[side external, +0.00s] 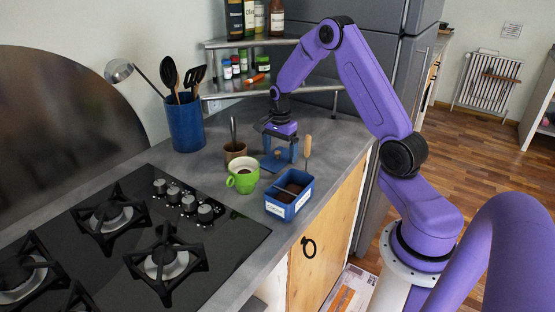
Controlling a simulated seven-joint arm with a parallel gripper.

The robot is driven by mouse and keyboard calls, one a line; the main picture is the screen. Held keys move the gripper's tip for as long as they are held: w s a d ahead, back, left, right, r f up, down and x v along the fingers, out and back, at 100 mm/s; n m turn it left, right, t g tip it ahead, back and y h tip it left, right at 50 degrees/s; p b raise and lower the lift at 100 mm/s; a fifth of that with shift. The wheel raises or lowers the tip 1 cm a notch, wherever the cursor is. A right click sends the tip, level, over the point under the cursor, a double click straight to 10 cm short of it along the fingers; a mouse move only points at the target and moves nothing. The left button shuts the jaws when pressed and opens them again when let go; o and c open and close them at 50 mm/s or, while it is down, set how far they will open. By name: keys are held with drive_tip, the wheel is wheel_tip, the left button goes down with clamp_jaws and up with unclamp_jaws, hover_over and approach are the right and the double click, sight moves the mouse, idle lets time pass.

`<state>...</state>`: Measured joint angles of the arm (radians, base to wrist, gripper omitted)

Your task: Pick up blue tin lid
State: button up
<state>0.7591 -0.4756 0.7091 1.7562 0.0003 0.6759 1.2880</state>
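The blue tin lid (272,166) lies flat on the grey counter, with what looks like a small knob on top. The blue tin (278,208), with a white label and dark contents, stands in front of it to the right, uncovered. My gripper (281,155) points down right above the lid. Its two blue fingers are apart, one on each side of the knob. I see no contact between fingers and knob, but the view is small. Part of the lid is hidden behind the fingers.
A green mug (242,179) and a brown pot (234,152) with a utensil stand close to the left. A wooden handle (308,147) rises at the right. A metal shelf (225,92) is behind. The stove (140,225) fills the front left.

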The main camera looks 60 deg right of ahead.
sight(280, 157)
drive_tip(key=c, duration=0.6)
drive_tip(key=shift+o, duration=0.2)
drive_tip(key=shift+r, duration=0.15)
wheel_tip(280, 157, up, 19)
drive_tip(key=s+a+n, duration=0.6)
drive_tip(key=s+a, duration=0.7)
drive_tip(key=a, duration=0.2)
wheel_tip(280, 157, down, 12)
drive_tip(key=shift+s+a, duration=0.35)
drive_tip(key=shift+s, duration=0.05)
